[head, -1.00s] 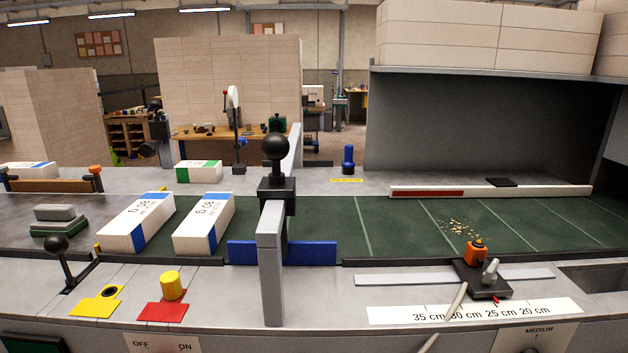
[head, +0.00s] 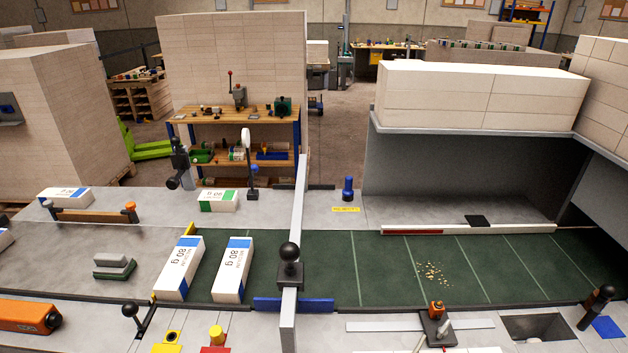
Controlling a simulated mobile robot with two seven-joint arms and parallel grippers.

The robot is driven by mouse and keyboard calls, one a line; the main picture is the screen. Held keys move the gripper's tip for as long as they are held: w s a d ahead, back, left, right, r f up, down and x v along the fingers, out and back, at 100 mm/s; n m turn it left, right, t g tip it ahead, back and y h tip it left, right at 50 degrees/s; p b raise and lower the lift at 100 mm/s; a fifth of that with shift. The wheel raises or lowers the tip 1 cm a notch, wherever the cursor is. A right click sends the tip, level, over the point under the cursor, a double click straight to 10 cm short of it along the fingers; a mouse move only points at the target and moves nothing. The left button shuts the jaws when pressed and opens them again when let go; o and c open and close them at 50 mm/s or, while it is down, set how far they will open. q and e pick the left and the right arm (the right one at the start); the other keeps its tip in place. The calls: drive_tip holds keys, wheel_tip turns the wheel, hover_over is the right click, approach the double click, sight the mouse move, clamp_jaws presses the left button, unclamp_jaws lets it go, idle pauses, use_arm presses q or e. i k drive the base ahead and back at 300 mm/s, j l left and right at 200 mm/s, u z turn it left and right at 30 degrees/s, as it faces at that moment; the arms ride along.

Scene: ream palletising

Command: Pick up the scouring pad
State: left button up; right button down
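A low dark green pad with a grey block on top (head: 115,267) lies on the grey table area at the left in the head view. It looks like the scouring pad. It lies flat and nothing hides it. Two white-and-blue paper reams, a left one (head: 180,268) and a right one (head: 233,270), lie to its right on the green belt. Neither of my grippers shows in the head view.
A black-knobbed lever (head: 131,314) stands in front of the pad, and an orange device (head: 28,316) lies front left. A grey gate with a black ball knob (head: 290,262) crosses the belt. Crumbs (head: 433,273) lie on the belt.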

sight(118, 267)
drive_tip(key=u, duration=1.25)
drive_tip(key=i+j, duration=0.35)
drive_tip(key=i+j+z, duration=0.1)
drive_tip(key=i+j, duration=0.25)
drive_tip(key=j, duration=0.15)
drive_tip(key=i+j, duration=0.3)
drive_tip(key=j, duration=0.15)
drive_tip(key=i+j+z, duration=0.1)
drive_tip(key=i+j, duration=0.25)
drive_tip(key=j, duration=0.1)
